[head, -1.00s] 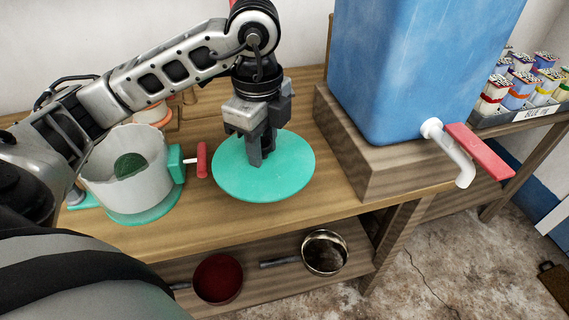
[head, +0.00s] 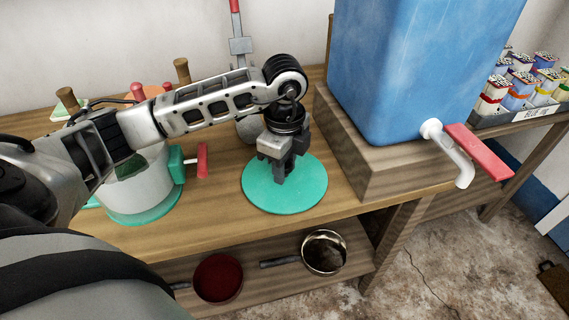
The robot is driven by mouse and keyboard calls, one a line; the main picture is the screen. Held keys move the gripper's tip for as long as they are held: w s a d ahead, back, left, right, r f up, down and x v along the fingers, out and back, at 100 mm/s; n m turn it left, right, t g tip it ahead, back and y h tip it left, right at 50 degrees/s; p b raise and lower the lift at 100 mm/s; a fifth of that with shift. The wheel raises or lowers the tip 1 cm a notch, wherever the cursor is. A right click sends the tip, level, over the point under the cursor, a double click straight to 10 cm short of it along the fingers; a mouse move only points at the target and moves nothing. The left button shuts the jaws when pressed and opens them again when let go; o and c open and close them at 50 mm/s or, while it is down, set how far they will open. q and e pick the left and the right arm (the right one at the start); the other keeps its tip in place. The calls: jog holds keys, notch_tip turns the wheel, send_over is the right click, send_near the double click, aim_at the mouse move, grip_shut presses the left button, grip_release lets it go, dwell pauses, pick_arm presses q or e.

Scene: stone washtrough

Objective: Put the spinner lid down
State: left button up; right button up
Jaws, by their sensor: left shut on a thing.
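The spinner lid is a flat teal disc (head: 262,195) in the head view, at the front of the wooden table, left of the blue tank's block. My left gripper (head: 280,176) points down at the lid's middle and is shut on it, hiding the part it holds. The lid looks level and low, at or just above the table top; I cannot tell if it touches. The white spinner bowl (head: 145,188) with a teal base and red-handled crank stands to the left, partly behind my left arm. My right gripper is not in view.
A blue tank (head: 415,70) with a tap stands on a wooden block (head: 400,170) to the right. Wooden-handled things stand behind my arm. A red pan (head: 218,278) and a metal pan (head: 325,252) lie on the shelf below. Bare table (head: 220,215) lies between bowl and lid.

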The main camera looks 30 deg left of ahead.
pick_arm(q)
jog(key=shift+f, duration=0.15)
jog(key=o, duration=1)
jog(key=shift+r, duration=0.35)
notch_tip(320, 180, up, 12)
jog(key=shift+f+p, duration=0.15)
jog(key=shift+p, duration=0.15)
